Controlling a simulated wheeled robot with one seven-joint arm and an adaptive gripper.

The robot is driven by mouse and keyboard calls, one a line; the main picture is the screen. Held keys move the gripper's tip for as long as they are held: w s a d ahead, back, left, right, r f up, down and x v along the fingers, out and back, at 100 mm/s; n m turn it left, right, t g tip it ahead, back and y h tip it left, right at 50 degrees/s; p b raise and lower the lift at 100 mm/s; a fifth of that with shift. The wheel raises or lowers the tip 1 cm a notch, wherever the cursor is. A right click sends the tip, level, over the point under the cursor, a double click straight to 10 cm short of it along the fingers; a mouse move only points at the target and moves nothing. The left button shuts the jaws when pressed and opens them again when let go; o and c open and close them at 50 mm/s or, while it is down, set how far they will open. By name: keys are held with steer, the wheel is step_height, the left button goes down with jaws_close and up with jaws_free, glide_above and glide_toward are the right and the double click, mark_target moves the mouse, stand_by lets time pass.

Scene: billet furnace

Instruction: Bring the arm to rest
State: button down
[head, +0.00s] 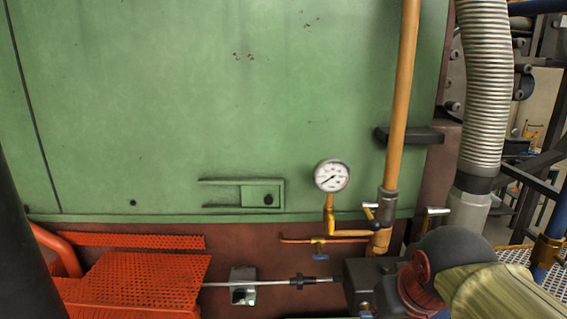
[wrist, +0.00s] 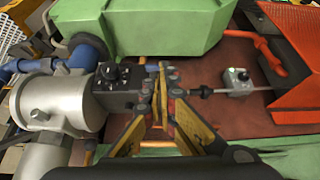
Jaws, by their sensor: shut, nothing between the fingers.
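My gripper (wrist: 162,76) shows in the wrist view, with its yellow and dark fingers brought together at the tips. It is shut and nothing shows between the fingers. The tips appear in front of the gap between a dark block with knobs (wrist: 118,84) and the thin rod on the right; how far off they are I cannot tell. In the head view I cannot make out my gripper.
In the head view, a green panel (head: 150,110) fills the back. A pressure gauge (head: 331,176) stands beside an upright orange pipe (head: 402,90). An orange perforated guard (head: 150,280) is at lower left, a ribbed hose (head: 485,80) at right. The wrist view shows a grey cylinder (wrist: 55,103).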

steer(key=s+f+b, duration=0.4)
steer(key=s+f, duration=0.1)
steer(key=f, duration=0.3)
steer(key=s+f+b, duration=0.3)
steer(key=s+f, duration=0.3)
steer(key=f, duration=0.3)
steer(key=shift+d+f+b, duration=0.15)
steer(key=shift+d+b, duration=0.1)
steer(key=shift+b, duration=0.15)
